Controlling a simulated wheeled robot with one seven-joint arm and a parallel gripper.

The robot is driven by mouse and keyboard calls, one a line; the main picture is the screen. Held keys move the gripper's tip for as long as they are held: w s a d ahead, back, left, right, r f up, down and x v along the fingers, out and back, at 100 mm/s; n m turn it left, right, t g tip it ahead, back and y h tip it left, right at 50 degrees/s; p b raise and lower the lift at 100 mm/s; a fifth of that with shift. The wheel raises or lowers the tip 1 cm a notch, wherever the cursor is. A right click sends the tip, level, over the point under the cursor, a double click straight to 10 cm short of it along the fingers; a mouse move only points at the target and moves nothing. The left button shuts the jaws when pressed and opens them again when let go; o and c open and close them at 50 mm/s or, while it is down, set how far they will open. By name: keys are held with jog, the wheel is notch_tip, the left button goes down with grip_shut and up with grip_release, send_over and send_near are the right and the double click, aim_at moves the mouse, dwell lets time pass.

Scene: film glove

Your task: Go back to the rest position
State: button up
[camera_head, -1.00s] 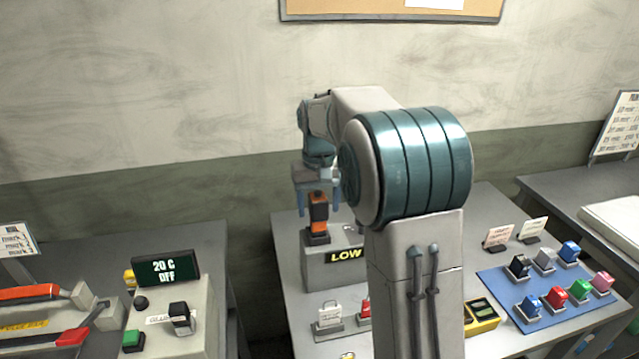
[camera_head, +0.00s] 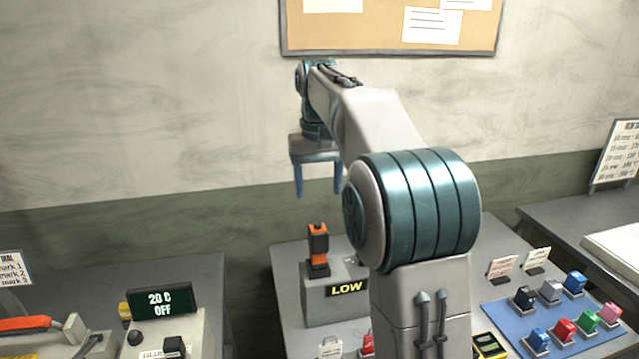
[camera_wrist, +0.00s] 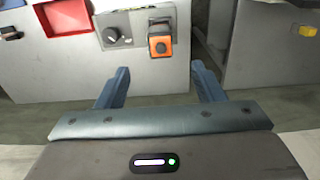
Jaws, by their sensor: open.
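My gripper (camera_head: 319,182) is open and empty, its two blue fingers pointing down in the head view. It hangs in the air well above the grey box labelled LOW (camera_head: 325,306). An orange and black upright piece (camera_head: 318,250) stands on that box, below the fingers and apart from them. In the wrist view my gripper (camera_wrist: 160,88) shows two spread fingers with nothing between them. An orange-fronted piece (camera_wrist: 160,47) shows beyond the fingertips there, next to a dark knob (camera_wrist: 112,36).
A blue mat (camera_head: 505,318) with several coloured blocks lies at the right. A display reading 20 C OFF (camera_head: 160,301) stands at the left. A cork board (camera_head: 390,43) hangs on the wall behind. The air around my gripper looks clear.

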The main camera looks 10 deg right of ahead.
jog(key=s+f+t, duration=0.1)
jog(key=s+f, duration=0.3)
jog(key=s, duration=0.5)
jog(key=s+f+t, duration=0.1)
jog(key=s+f, duration=0.4)
jog(key=s, duration=0.4)
jog(key=s+f+t, duration=0.1)
jog(key=s+f, duration=0.3)
jog(key=s, duration=0.5)
jog(key=shift+s+f+t, duration=0.15)
jog(key=shift+s+t, duration=0.15)
jog(key=shift+t, duration=0.1)
jog(key=shift+c, duration=0.3)
